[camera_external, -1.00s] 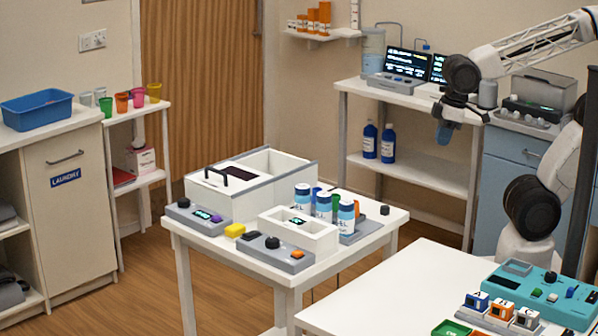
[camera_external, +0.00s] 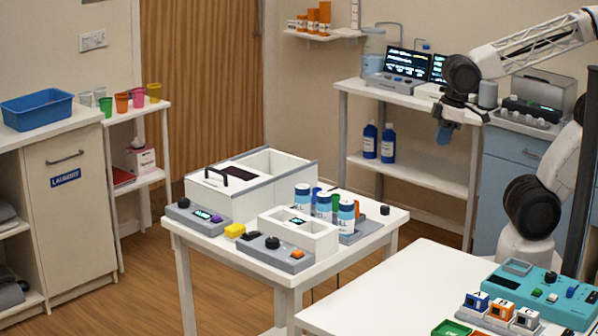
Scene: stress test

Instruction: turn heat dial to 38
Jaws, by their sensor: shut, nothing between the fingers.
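Black dials stand on grey control boxes on the white table in the middle; I cannot read which is the heat dial. One dial (camera_external: 272,242) is on the front box (camera_external: 290,262) beside an orange button. Another dial (camera_external: 184,203) is on the left box (camera_external: 186,215), with a small lit display and a purple button. A third black knob (camera_external: 384,210) is at the table's right corner. The numbers are too small to read. My gripper (camera_external: 444,134) hangs in the air to the upper right, well apart from these dials, shut and pointing down.
A white lidded case (camera_external: 285,165), a white open box (camera_external: 322,244) and several blue-and-white bottles (camera_external: 302,196) stand near the dials. A teal console (camera_external: 535,292) is on the near right table (camera_external: 390,295). A back bench (camera_external: 380,88) holds screens.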

